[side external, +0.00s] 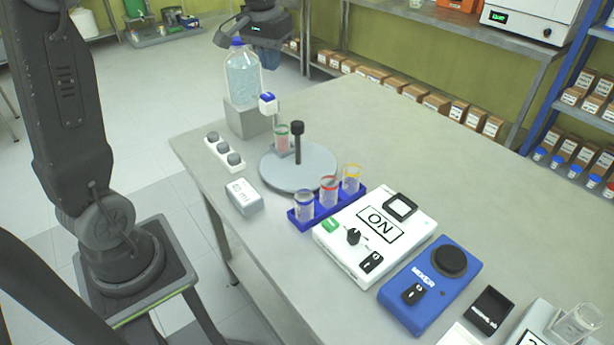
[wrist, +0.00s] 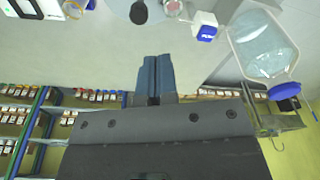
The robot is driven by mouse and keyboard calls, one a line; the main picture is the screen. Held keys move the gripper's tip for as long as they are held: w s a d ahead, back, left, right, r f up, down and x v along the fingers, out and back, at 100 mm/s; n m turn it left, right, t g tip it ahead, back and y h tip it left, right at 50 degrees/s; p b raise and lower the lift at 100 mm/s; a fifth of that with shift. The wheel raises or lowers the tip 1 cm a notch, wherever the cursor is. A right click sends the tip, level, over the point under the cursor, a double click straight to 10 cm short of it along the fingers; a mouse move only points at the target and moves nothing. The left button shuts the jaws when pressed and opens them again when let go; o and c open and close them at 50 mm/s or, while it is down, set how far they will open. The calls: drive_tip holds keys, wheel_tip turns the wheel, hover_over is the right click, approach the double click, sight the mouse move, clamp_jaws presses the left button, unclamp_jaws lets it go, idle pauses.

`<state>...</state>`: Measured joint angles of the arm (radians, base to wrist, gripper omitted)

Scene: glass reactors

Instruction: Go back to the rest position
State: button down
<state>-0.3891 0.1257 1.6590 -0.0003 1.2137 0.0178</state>
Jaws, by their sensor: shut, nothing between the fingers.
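My gripper (wrist: 154,80) is shut and empty in the wrist view, its two blue-grey fingers together. In the side external view, the dark end of my arm (side external: 266,24) is at the top, behind and above the clear bottle (side external: 243,78). That bottle has a blue cap and stands on a grey block (side external: 246,118) at the table's far left corner; it also shows in the wrist view (wrist: 264,48), at the upper right.
A blue rack (side external: 325,207) holds three tubes. A white device (side external: 375,232) and blue mixer (side external: 430,283) stand in front. The table's back right is clear.

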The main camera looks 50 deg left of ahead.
drive_tip(key=s+d+f+m+t, duration=0.3)
drive_tip(key=s+d+m+t, duration=0.1)
drive_tip(key=s+d, duration=1.2)
drive_tip(key=s, duration=0.3)
drive_tip(key=shift+s+h, duration=0.3)
drive_tip(key=c, duration=1.8)
unclamp_jaws()
